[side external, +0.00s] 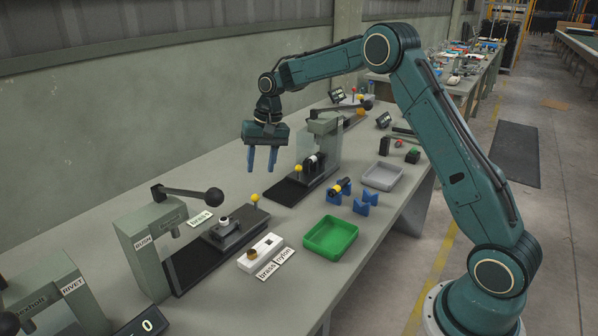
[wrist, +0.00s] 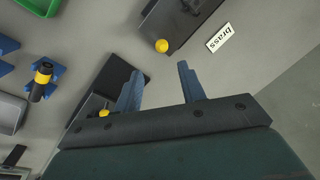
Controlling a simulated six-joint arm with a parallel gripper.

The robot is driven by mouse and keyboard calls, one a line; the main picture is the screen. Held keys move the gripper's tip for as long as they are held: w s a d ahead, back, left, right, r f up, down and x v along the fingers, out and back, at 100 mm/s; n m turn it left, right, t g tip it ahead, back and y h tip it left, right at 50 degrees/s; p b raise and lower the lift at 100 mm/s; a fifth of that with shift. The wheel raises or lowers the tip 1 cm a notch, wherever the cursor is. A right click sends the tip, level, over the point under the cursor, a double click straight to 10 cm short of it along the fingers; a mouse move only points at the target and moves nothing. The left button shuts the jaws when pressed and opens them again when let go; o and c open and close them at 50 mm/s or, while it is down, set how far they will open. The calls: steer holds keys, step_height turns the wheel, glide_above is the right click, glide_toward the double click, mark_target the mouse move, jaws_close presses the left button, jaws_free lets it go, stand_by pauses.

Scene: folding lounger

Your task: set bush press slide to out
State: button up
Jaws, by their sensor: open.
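The bush press (side external: 147,255) is a grey-green frame labelled BUSH, with a black-knobbed lever, at the left in the side view. Its dark slide (side external: 240,235) carries a block with a small round part, right of the press head. A yellow ball knob (side external: 255,197) stands at the slide's far right end; it also shows in the wrist view (wrist: 161,46), ahead of the fingertips. My gripper (side external: 262,168) is open and empty, pointing down in the air above the table, apart from the knob. Its two blue fingers show in the wrist view (wrist: 158,72).
A second press (side external: 322,145) with its own yellow knob (side external: 298,168) stands close behind my gripper. A green tray (side external: 331,236), a grey tray (side external: 382,176), blue V-blocks (side external: 365,203) and a white fixture (side external: 260,252) lie toward the front edge. A rivet press (side external: 55,290) is at left.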

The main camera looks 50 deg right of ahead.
steer(key=shift+s+d+r, duration=0.1)
steer(key=shift+d+r, duration=0.05)
steer(key=shift+r, duration=0.7)
steer(key=shift+s+d+r, duration=0.1)
steer(key=shift+d+r, duration=0.05)
steer(key=shift+r, duration=0.65)
steer(key=s+a+r+n+t, duration=0.1)
steer(key=s+a+r, duration=0.1)
steer(key=s+r, duration=0.3)
steer(key=s+a+r+n+h, duration=0.1)
steer(key=s+a+r, duration=0.15)
steer(key=s, duration=0.35)
steer(key=s+a+r+n+t, duration=0.1)
steer(key=s+a+r, duration=0.1)
steer(key=s+r, duration=0.35)
steer(key=s+a+f+n+t, duration=0.1)
steer(key=s+f+n, duration=0.1)
steer(key=s, duration=0.8)
steer(key=s+a+f+n+t, duration=0.1)
steer(key=s, duration=0.9)
steer(key=shift+s+f+n+h, duration=0.35)
steer(key=shift+s+n+h, duration=0.05)
